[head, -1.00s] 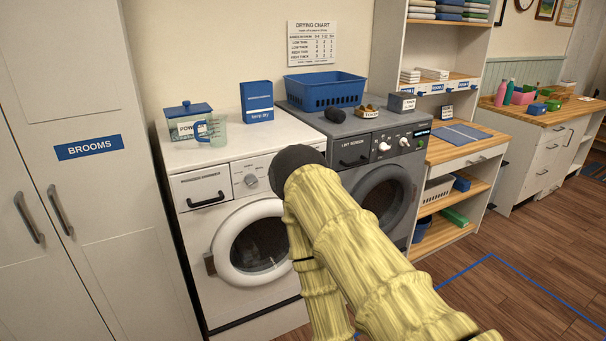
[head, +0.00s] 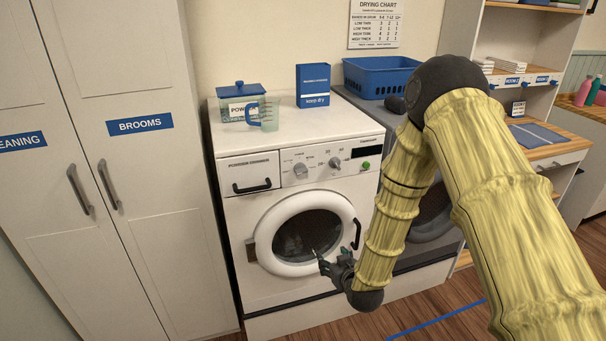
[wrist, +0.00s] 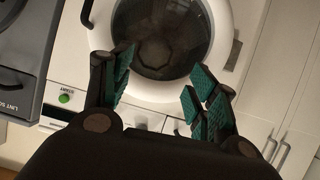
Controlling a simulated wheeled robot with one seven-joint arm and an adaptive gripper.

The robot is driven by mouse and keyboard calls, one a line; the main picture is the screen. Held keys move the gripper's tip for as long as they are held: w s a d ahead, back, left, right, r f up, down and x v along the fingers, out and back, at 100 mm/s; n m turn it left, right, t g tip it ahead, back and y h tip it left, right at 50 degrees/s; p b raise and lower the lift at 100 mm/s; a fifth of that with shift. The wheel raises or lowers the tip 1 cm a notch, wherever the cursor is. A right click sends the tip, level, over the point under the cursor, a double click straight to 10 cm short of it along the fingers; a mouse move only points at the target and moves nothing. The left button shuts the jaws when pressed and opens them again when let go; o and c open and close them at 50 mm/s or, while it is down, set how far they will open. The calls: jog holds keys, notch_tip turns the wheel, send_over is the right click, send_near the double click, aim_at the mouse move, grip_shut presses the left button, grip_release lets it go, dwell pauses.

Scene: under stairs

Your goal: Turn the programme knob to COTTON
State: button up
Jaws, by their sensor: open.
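The white washer (head: 298,290) stands left of the grey dryer. Its control panel shows a left knob (head: 300,170) and a right knob (head: 336,163), with markings around them too small to read, so I cannot tell which is the programme knob. A green button (head: 366,165) is right of them. My gripper (head: 325,262) is open and empty, low in front of the round door (head: 262,245), below the panel and apart from the knobs.
The washer's door handle (head: 357,234) is close to my gripper. A powder box (head: 240,103), a measuring jug (head: 264,115) and a blue box (head: 313,86) stand on the washer top. My arm covers much of the grey dryer (head: 420,262). Cupboards (head: 125,190) stand at left.

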aim_at(303, 173)
jog(key=w+a+r+n+t+y, duration=0.1)
jog(key=w+a+r+t, duration=0.15)
jog(key=w+r, duration=0.5)
jog(key=w+a+r+n+t+y, duration=0.15)
jog(key=w+a+r, duration=0.3)
jog(key=r, duration=0.65)
jog(key=shift+m+t, duration=0.35)
jog(key=shift+t, duration=0.05)
jog(key=p+x, duration=0.1)
jog(key=x, duration=0.2)
jog(key=p+x, duration=0.1)
jog(key=x, duration=0.2)
jog(key=f+p+x, duration=0.1)
jog(key=x, duration=0.3)
jog(key=shift+w+d+p, duration=0.1)
jog(key=shift+d+p, duration=0.2)
jog(key=shift+d, duration=0.05)
jog(key=c, duration=1)
